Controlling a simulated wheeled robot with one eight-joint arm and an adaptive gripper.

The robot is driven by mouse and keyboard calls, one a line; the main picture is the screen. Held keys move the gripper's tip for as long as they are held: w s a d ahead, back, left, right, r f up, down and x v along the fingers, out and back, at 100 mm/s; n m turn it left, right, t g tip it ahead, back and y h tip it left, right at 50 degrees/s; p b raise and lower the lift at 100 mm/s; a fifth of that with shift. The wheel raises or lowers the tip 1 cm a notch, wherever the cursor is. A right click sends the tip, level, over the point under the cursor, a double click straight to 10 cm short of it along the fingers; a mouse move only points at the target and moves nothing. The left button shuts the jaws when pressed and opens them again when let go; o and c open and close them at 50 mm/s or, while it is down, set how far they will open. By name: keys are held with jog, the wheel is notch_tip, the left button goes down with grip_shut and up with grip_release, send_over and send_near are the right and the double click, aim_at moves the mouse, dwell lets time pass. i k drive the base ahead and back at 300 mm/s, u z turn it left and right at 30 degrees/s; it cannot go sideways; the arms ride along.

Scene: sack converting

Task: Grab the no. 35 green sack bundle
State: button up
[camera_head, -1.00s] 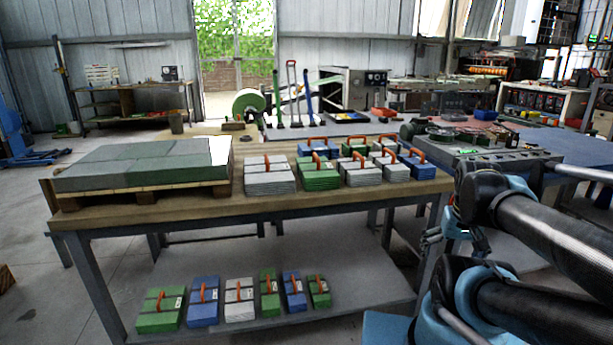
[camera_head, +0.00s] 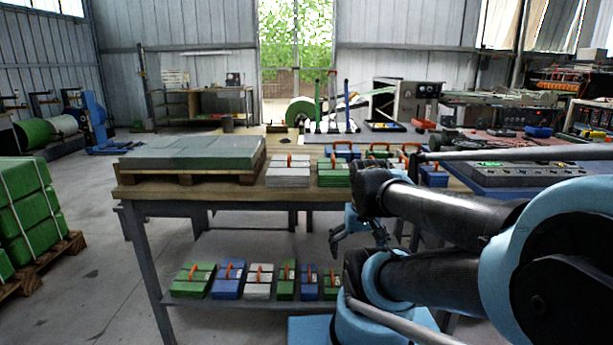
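Several green sack bundles with orange bands are in view; their numbers are too small to read. On the lower shelf, a wide green bundle (camera_head: 192,281) lies at the left end, a narrow green bundle (camera_head: 286,282) lies near the middle, and another narrow one (camera_head: 331,287) lies at the right end. On the table top, a green stack (camera_head: 332,177) stands right of a grey stack, with more green behind it, partly hidden by my arm. My gripper (camera_head: 359,243) hangs in front of the table, between top and shelf, apart from every bundle. Its fingers look spread and empty.
The table (camera_head: 213,192) carries a pallet of flat green and grey sacks (camera_head: 190,152). Blue bundles (camera_head: 229,281) and a grey bundle (camera_head: 260,283) share the lower shelf. Strapped green bales (camera_head: 30,205) stand at the far left. The floor between bales and table is clear.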

aim_at(332, 171)
jog(key=u, duration=0.8)
jog(key=k, duration=1.4)
jog(key=z, duration=0.9)
jog(key=i, duration=1)
jog(key=u, duration=0.05)
